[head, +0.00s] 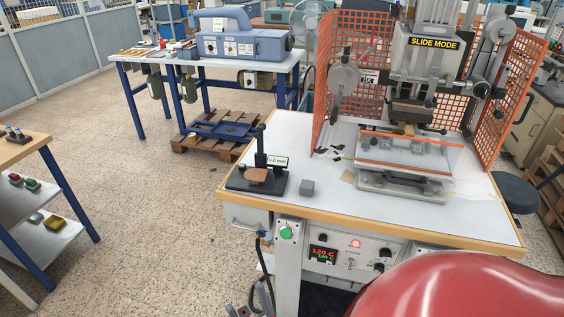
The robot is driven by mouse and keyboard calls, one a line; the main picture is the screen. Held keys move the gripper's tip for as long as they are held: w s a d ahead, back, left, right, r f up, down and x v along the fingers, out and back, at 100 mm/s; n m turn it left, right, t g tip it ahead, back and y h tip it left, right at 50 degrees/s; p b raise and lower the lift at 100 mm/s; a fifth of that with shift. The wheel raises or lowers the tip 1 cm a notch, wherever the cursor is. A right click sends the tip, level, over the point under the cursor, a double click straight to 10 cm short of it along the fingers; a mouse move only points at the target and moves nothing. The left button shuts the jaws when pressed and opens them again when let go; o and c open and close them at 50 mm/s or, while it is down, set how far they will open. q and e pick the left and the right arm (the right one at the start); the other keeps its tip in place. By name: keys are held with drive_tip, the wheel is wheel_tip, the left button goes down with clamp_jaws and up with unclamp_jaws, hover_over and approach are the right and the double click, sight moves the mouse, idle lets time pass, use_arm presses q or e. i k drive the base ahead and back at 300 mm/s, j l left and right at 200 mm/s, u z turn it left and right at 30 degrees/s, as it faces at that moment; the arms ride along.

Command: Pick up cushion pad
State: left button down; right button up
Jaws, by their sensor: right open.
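I cannot tell for certain which thing is the cushion pad. A flat brown piece (257,175) lies on the dark base of the gauge (262,150) on the white-topped bench. A small tan flat piece (348,177) lies at the left of the press bed, and a small grey block (307,188) stands between gauge and press. A large, smooth red part of my right arm fills the lower right corner. My right gripper's fingertips are not clear, and nothing is seen held. None of these pieces is touched by a gripper. My left gripper does not show.
The stamping press (415,60) stands on the bench between orange mesh guards (344,72). A control panel (345,250) is on the bench front. A blue-legged shelf (35,225) stands left, and another bench (210,60) stands behind. The speckled floor (145,210) between is open.

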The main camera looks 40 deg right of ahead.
sight(258, 175)
drive_tip(key=z, duration=1)
